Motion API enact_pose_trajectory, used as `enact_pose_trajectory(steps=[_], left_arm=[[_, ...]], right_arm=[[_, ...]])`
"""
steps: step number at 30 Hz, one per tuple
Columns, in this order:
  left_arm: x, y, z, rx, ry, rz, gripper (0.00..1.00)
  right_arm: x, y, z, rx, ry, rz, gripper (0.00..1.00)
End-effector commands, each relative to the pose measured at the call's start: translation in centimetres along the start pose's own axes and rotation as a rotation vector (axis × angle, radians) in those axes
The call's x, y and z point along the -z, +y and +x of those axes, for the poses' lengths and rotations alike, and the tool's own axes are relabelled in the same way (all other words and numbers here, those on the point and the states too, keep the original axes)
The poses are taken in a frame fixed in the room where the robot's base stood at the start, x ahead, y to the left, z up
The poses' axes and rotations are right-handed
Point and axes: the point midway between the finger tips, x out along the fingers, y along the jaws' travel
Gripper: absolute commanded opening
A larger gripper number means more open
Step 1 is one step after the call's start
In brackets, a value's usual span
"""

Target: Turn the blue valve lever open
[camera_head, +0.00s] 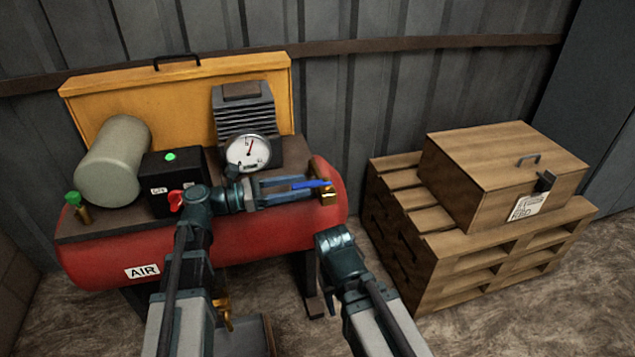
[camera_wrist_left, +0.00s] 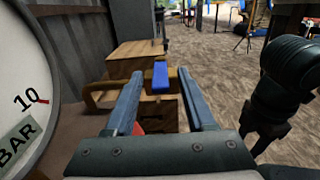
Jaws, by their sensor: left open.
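The blue valve lever (camera_head: 311,184) sits on a brass valve (camera_head: 328,197) at the right end of the red air tank. My left gripper (camera_head: 318,188) is open, its two long fingers reaching right to the lever. In the left wrist view, the blue lever (camera_wrist_left: 160,77) shows between the open fingertips (camera_wrist_left: 159,84), with a gap on each side. Most of the valve body is hidden behind the fingers in the head view. My right wrist shows right of the tank, but its gripper fingers do not show.
The red air tank (camera_head: 240,240) carries a pressure gauge (camera_head: 248,153), a black box (camera_head: 160,172) and a grey cylinder (camera_head: 113,160). The gauge (camera_wrist_left: 22,95) is close beside the left wrist camera. A wooden crate (camera_head: 480,205) stands on pallets (camera_head: 470,270) at right.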

Motion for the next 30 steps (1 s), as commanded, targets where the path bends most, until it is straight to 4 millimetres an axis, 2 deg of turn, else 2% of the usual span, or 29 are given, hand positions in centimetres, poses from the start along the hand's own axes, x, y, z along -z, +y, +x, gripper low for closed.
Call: enact_pose_trajectory(steps=[3, 10, 22, 23, 30], left_arm=[[0.0, 0.0, 2.0, 0.004, 0.001, 0.001, 0.55], [0.0, 0.0, 4.7, 0.002, 0.001, 0.001, 0.55], [0.0, 0.0, 5.5, 0.000, 0.001, 0.002, 0.55], [0.0, 0.0, 5.5, 0.000, 0.001, 0.002, 0.53], [0.0, 0.0, 5.5, 0.000, 0.001, 0.002, 0.10]], right_arm=[[0.0, 0.0, 0.0, 0.000, 0.000, 0.000, 0.50], [0.0, 0.0, 0.0, 0.000, 0.000, 0.000, 0.50], [0.0, 0.0, 0.0, 0.000, 0.000, 0.000, 0.50], [0.0, 0.0, 0.0, 0.000, 0.000, 0.000, 0.50], [0.0, 0.0, 0.0, 0.000, 0.000, 0.000, 0.50]])
